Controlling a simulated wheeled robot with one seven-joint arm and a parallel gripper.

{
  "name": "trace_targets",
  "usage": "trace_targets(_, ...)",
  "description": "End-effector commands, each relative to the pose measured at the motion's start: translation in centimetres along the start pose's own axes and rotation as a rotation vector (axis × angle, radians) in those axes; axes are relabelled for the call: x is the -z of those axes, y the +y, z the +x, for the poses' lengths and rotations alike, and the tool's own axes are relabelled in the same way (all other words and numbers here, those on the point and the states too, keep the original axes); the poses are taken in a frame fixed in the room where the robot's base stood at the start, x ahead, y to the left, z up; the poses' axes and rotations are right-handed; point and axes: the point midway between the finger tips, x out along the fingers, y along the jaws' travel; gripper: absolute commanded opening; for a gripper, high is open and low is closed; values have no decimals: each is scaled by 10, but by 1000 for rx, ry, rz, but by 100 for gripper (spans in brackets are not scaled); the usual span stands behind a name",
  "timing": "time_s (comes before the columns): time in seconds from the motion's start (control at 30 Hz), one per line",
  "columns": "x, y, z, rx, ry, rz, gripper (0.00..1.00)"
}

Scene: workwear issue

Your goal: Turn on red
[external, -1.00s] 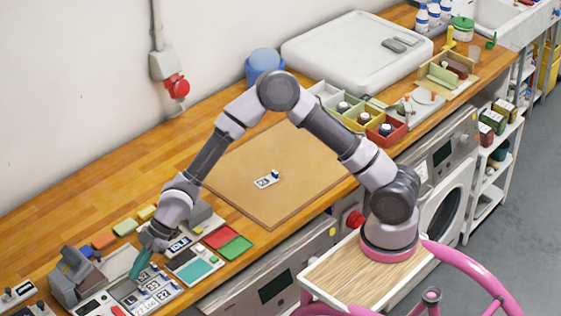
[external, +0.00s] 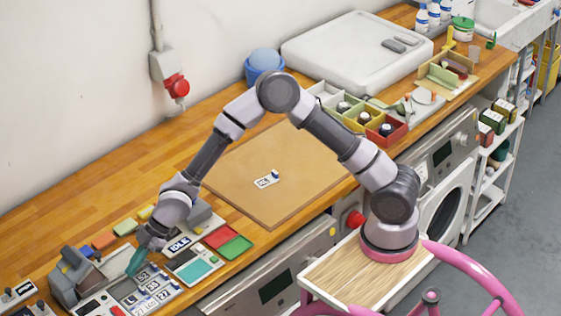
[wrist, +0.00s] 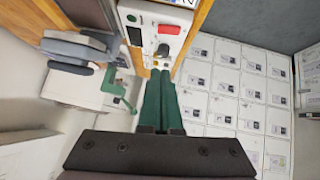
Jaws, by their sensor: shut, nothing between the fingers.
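My gripper (external: 136,264), with teal fingers, is shut and empty. In the external view it points down over the panel with number tags (external: 152,288) at the lower left of the bench; I cannot tell whether it touches. In the wrist view the shut green fingers (wrist: 160,76) end just below a white panel (wrist: 183,18). A red part (external: 117,311) also shows on a pale device at the bottom edge of the external view.
A pad with red (external: 221,236) and green squares lies right of my gripper, near a tag reading IDLE (external: 179,244). A grey device (external: 75,277) stands to the left. A brown board (external: 270,190) lies mid-bench. A red plug (external: 177,87) is on the wall.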

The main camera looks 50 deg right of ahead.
Motion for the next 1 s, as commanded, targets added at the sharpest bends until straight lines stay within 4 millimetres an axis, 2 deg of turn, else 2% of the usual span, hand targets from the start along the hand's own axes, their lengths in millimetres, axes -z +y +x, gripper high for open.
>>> trace_targets(0.5, -4, -1, 100, 2, -2, 2, 0)
trace_targets(0.7, -23, -1, 117, 1, 0, 1, 0)
trace_targets(1.0, -28, -1, 122, 0, 1, 0, 0)
